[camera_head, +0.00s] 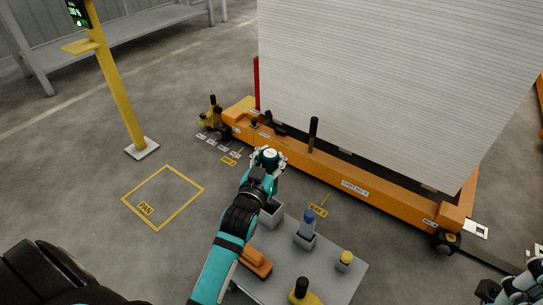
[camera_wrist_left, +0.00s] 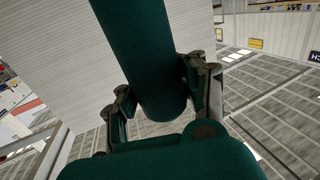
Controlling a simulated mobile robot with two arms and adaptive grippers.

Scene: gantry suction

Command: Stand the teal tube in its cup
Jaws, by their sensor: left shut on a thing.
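My left gripper (camera_head: 268,160) is shut on the teal tube (camera_wrist_left: 140,55), with its fingers (camera_wrist_left: 163,98) on either side of the tube near its rounded end. In the head view only a small part of the tube shows at the gripper, beyond the grey tray and apart from it. A grey square cup (camera_head: 271,214) with a dark opening stands on the tray's far left corner, partly behind my left arm. My right gripper (camera_head: 492,291) is at the lower right edge, and its jaw state is unclear.
The grey tray (camera_head: 330,278) also bears a blue-topped tube (camera_head: 308,220) in a cup, a yellow-capped piece (camera_head: 346,257), an orange block (camera_head: 256,262) and a yellow-and-black item (camera_head: 303,292). An orange gantry beam (camera_head: 355,188) and white panel (camera_head: 400,80) stand beyond. A yellow post (camera_head: 118,90) stands left.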

